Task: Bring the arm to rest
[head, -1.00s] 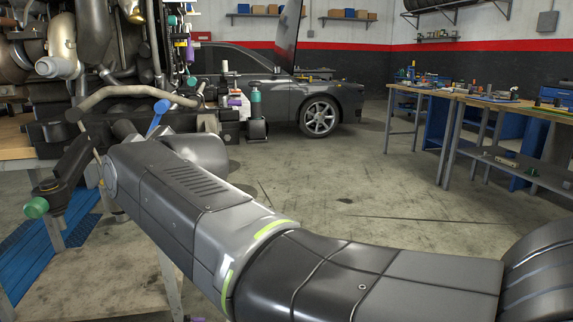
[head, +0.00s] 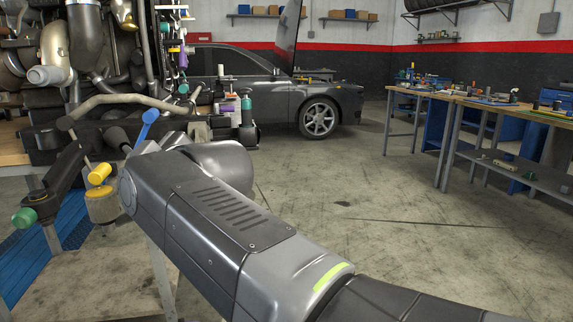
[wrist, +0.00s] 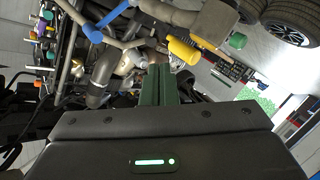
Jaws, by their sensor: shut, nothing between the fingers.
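My gripper (wrist: 160,84) shows in the wrist view as two dark green fingers side by side, shut with nothing between them. It points toward a cluster of engine pipes and parts; I cannot tell how far off these are. In the head view my arm (head: 215,215) reaches from the lower right to the middle left, and the gripper itself is hidden. The engine (head: 100,60) stands at the upper left of the head view, with grey pipes and hoses.
A blue-topped part (head: 149,119), a yellow-topped part (head: 100,173) and a green knob (head: 25,217) are near my arm. A dark car (head: 270,90) is behind. Workbenches (head: 455,97) stand at the right. The floor (head: 380,200) between is clear.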

